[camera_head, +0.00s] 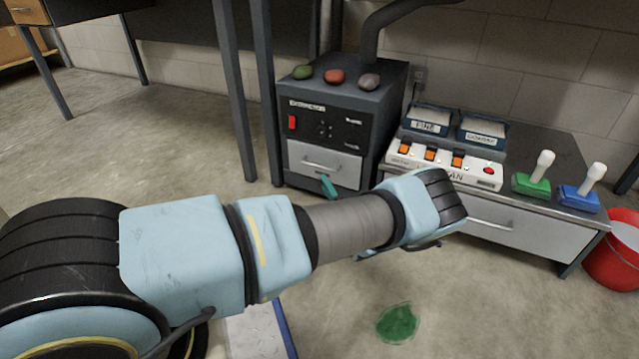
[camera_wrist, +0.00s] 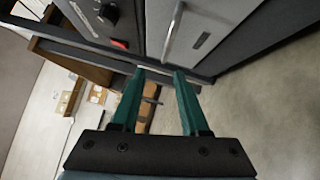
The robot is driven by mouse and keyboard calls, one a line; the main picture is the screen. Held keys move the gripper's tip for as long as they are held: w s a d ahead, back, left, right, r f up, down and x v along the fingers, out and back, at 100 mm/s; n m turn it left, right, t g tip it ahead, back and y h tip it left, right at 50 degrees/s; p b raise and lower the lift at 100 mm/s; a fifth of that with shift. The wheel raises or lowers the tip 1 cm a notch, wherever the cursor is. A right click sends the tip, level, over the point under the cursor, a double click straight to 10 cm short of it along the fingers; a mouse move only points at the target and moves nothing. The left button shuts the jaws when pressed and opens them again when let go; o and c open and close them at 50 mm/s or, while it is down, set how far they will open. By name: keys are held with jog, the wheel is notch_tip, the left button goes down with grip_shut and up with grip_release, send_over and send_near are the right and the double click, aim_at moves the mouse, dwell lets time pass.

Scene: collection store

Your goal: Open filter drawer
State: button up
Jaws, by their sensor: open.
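The dark extraction unit (camera_head: 385,110) stands on the floor in the middle of the head view. Its pale filter drawer (camera_head: 342,172) is low on the front, with a bar handle (camera_head: 322,164), and looks shut. The drawer front (camera_wrist: 222,14) and handle (camera_wrist: 173,30) also show at the top of the wrist view, turned sideways. My gripper (camera_wrist: 159,72) has two green fingers, open and empty. Its fingertips are near the drawer but apart from the handle. In the head view, one green fingertip (camera_head: 328,186) shows just below the drawer; my arm hides the rest.
A low bench (camera_head: 560,228) with a switch panel (camera_head: 440,165) and green and blue levered boxes stands to the right. A red bucket (camera_head: 612,255) is at far right. Table legs (camera_head: 236,90) stand just left of the unit. A green patch (camera_head: 397,323) marks the floor.

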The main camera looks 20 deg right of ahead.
aim_at(320, 167)
jog(key=shift+m+h, duration=0.5)
jog(key=shift+m, duration=0.1)
jog(key=shift+w+d+r+b, duration=0.2)
jog(key=shift+w+b, duration=0.45)
jog(key=shift+w, duration=1)
jog(key=shift+w+d+f+b, duration=0.1)
jog(key=shift+w+d+b, duration=0.45)
jog(key=shift+w, duration=1.1)
jog(key=shift+w+d+r+b, duration=0.1)
jog(key=shift+w+b, duration=0.7)
jog(key=shift+w, duration=0.85)
jog(key=shift+a, duration=0.1)
grip_shut()
